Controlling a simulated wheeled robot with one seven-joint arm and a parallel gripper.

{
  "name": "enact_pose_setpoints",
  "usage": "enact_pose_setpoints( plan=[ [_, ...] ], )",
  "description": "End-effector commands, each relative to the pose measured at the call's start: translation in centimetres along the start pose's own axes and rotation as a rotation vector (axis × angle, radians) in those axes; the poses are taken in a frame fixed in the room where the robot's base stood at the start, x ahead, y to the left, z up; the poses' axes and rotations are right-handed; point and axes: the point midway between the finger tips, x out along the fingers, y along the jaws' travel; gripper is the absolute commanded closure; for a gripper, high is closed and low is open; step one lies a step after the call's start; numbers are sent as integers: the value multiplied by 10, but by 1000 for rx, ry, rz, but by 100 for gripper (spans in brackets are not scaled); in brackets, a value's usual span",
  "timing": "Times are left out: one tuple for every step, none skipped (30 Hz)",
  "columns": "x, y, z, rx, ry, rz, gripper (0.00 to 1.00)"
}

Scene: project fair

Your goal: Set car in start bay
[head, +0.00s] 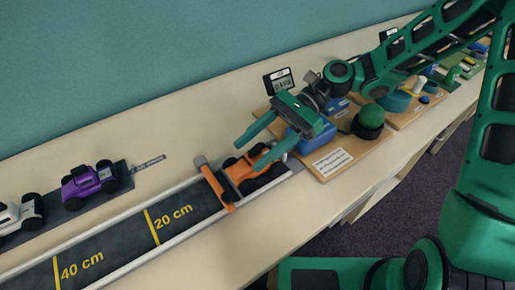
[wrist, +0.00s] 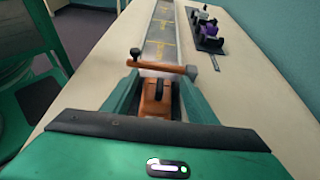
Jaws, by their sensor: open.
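An orange toy car (head: 251,170) with black wheels stands at the right end of the dark track (head: 185,213), just behind the orange gate bar (head: 215,186). My gripper (head: 257,140) is open above the car, one finger to each side of it in the head view. In the wrist view the orange car (wrist: 156,98) shows between the two green fingers of my gripper (wrist: 154,97), with the gate bar (wrist: 160,66) beyond it. Whether the fingers touch the car cannot be told. The start bay's floor is mostly hidden by the car and my gripper.
A purple car (head: 90,184) and a silver car (head: 18,213) stand on a dark strip behind the track. The tabletop before the track is clear.

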Motion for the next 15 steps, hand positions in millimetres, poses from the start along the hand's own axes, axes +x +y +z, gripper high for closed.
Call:
enact_pose_setpoints(
  plan=[
    [-11,-2,-2,0,1,-6,48],
    [-16,-2,-2,0,1,-6,48],
    [-24,-2,-2,1,1,-6,48],
    [-30,-1,-2,1,2,-6,48],
    [-37,-2,-2,-1,1,-6,48],
    [-46,-2,-2,0,1,-7,48],
    [-52,-2,-2,0,1,-6,48],
    [-58,-1,-2,-1,1,-6,48],
    [-66,-1,-2,0,1,-6,48],
    [-72,-1,-2,0,0,-5,48],
    [-78,-2,-2,-1,0,-6,48],
    [-85,-1,-2,0,1,-5,48],
    [-90,-1,-2,0,1,-4,48],
    [-94,-1,-1,-1,1,-4,48],
    [-100,-1,-1,0,1,-4,48]
  ],
)
